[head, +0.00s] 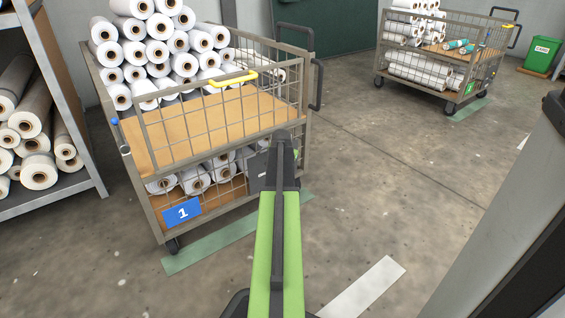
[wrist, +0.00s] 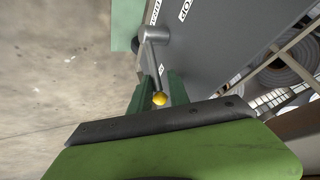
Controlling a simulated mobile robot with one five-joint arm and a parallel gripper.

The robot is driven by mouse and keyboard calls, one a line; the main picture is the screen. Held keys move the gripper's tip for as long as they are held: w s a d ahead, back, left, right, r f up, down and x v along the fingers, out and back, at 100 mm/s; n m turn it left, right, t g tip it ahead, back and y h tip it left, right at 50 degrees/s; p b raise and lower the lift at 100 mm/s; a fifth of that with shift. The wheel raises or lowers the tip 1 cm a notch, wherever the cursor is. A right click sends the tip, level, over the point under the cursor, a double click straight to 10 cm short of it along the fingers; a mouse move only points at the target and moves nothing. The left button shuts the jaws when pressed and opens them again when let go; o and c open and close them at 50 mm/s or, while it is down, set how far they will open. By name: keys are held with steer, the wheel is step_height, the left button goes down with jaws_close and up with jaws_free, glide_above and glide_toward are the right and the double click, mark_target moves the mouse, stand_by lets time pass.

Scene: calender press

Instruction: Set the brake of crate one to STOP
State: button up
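Crate one (head: 215,120) is a wire-sided cart with a blue "1" sign (head: 182,212). A dark grey brake panel (head: 259,172) sits at its lower right, partly hidden by my arm. The panel fills the upper middle of the wrist view (wrist: 215,45), with the letters "OP" legible and another word cut off. The brake lever (wrist: 156,60) runs from a grey hub to a yellow ball knob (wrist: 159,98). My gripper (wrist: 158,90) is open, its two dark green fingers either side of the lever and knob. Contact with them cannot be told. The fingertips are unclear in the head view.
White rolls (head: 160,50) fill crate one's upper left. A yellow handle (head: 232,78) lies on its top rail. A rack of rolls (head: 40,140) stands at left. A second cart (head: 440,50) and a green bin (head: 541,54) stand far right. The floor between is free.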

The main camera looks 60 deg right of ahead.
steer(key=shift+s, duration=0.1)
steer(key=p+v, duration=1.3)
steer(key=v, duration=0.4)
steer(key=shift+a+r+p, duration=0.15)
steer(key=shift+a+p, duration=0.05)
steer(key=shift+p, duration=0.15)
